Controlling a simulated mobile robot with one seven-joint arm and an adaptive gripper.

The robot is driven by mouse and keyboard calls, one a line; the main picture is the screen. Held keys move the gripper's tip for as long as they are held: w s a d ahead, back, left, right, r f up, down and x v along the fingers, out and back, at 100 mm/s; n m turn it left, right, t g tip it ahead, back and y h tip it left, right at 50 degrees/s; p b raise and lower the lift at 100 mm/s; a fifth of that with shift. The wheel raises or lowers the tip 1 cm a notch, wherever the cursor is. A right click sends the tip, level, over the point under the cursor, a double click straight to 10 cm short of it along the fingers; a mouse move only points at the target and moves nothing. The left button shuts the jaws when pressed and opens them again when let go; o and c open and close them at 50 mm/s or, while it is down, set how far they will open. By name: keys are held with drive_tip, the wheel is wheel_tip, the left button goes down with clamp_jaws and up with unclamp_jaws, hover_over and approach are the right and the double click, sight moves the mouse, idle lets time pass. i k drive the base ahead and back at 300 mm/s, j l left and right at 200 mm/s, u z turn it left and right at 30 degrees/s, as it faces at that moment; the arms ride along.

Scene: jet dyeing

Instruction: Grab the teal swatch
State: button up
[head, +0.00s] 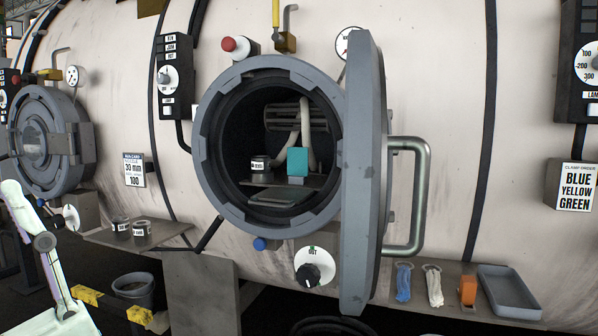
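The teal swatch (297,161) is a small upright square inside the open round port (205,150) of the large pale vessel. It stands on a grey shelf (247,178) within the port, with a small grey block at its foot. A small labelled black-and-white jar (260,164) stands to its left on the same shelf. Pale tubes and a ribbed cylinder are behind the swatch. My gripper is not in view; a white arm link, probably mine, shows at the far left.
The port's thick door (361,180) stands open on the right, with a tubular handle (424,195). A right ledge holds blue (403,282) and white (433,286) skeins, an orange block (467,290) and a grey tray (508,306). Jars stand on a left ledge (166,229). A bucket (133,288) is below.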

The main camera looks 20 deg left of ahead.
sight(297, 158)
drive_tip(key=i+j+u, duration=0.35)
drive_tip(key=j, duration=0.15)
drive_tip(key=i+j+u, duration=0.7)
drive_tip(key=i+j, duration=0.05)
